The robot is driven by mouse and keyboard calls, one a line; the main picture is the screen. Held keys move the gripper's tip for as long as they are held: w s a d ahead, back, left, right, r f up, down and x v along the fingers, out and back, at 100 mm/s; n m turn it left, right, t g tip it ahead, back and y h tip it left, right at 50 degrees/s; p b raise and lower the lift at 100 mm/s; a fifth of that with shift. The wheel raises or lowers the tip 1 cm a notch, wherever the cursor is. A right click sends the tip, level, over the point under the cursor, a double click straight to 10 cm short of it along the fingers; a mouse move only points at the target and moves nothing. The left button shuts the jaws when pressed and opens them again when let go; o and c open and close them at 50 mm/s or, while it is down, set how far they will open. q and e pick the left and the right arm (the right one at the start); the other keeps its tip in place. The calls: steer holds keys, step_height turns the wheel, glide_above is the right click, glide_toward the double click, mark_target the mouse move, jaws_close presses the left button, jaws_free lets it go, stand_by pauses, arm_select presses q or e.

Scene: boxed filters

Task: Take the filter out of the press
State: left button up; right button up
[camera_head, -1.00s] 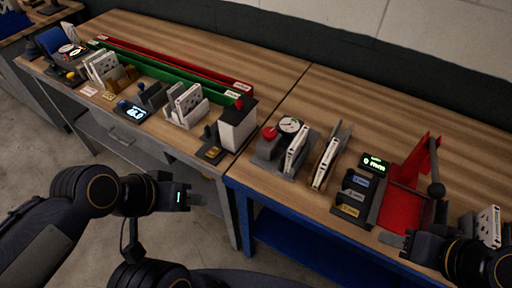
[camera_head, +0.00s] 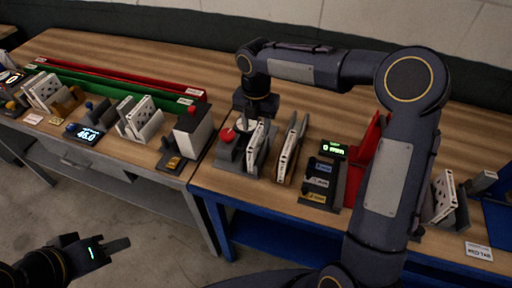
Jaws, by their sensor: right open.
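A grey fixture (camera_head: 231,150) with a red knob and a round gauge stands near the left end of the blue-legged bench. A white filter (camera_head: 257,137) stands upright in it. My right gripper (camera_head: 252,117) points down, open, just over the back of this fixture by the gauge, which it partly covers. I cannot tell whether it touches the filter. A red frame (camera_head: 367,143), with a black lever in the earlier view, is mostly hidden behind my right arm. My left gripper (camera_head: 120,244) is low at the left, away from the benches; its jaw opening is unclear.
Another upright filter (camera_head: 289,151) stands in a holder just right of the fixture. A green display (camera_head: 333,150) reads 0 mm above labelled dark blocks (camera_head: 319,183). A white box device (camera_head: 194,132) stands at the left bench's edge. More filters (camera_head: 444,195) stand in a rack at right.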

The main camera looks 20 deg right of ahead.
mark_target(256, 135)
step_height(256, 135, down, 7)
steer(key=shift+f+p, duration=0.1)
steer(key=shift+p, duration=0.8)
jaws_close()
